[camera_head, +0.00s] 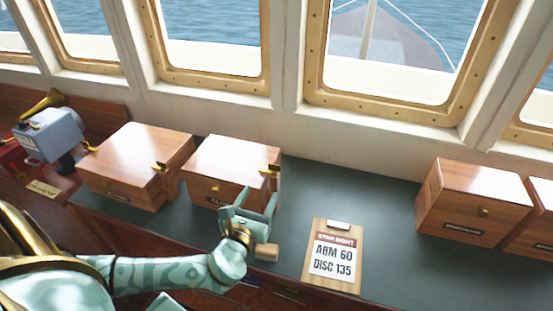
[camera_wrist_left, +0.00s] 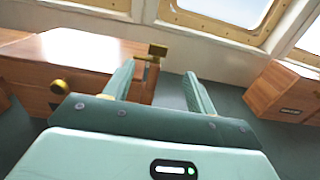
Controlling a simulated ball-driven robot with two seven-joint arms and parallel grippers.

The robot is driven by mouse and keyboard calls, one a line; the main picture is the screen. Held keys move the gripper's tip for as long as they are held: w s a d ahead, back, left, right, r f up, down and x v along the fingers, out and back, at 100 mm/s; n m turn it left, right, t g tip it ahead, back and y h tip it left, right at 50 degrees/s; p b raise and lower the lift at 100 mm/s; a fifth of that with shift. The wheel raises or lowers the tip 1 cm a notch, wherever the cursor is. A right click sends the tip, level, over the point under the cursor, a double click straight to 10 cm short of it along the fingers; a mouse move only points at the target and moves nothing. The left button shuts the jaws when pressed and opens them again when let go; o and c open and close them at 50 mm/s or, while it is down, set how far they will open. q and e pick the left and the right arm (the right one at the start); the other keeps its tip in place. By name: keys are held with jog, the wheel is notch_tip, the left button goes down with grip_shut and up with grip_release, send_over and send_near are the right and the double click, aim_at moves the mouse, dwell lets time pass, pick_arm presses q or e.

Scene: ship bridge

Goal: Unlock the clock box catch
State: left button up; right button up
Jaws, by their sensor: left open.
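A wooden box (camera_head: 228,158) stands on the dark counter, left of the middle in the head view. Its label is too small to read, so I cannot tell for sure that it is the clock box. A brass catch (camera_head: 270,170) sits at its right edge, and a round brass knob (camera_wrist_left: 59,87) is on its front. My left gripper (camera_head: 258,194) is open and empty at the box's front right corner. In the left wrist view the catch (camera_wrist_left: 157,51) shows beyond and between the open fingers, apart from them. My right gripper is not in view.
Another wooden box (camera_head: 138,160) with a brass catch stands close on the left. A clipboard (camera_head: 333,257) reading "ARM 60, DISC 135" lies to the right. More wooden boxes (camera_head: 470,195) stand at far right. Windows rise behind.

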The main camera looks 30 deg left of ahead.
aim_at(274, 166)
pick_arm(q)
jog(key=x, duration=1.5)
jog(key=shift+a+f, duration=0.1)
jog(key=shift+a, duration=0.05)
jog(key=c, duration=1)
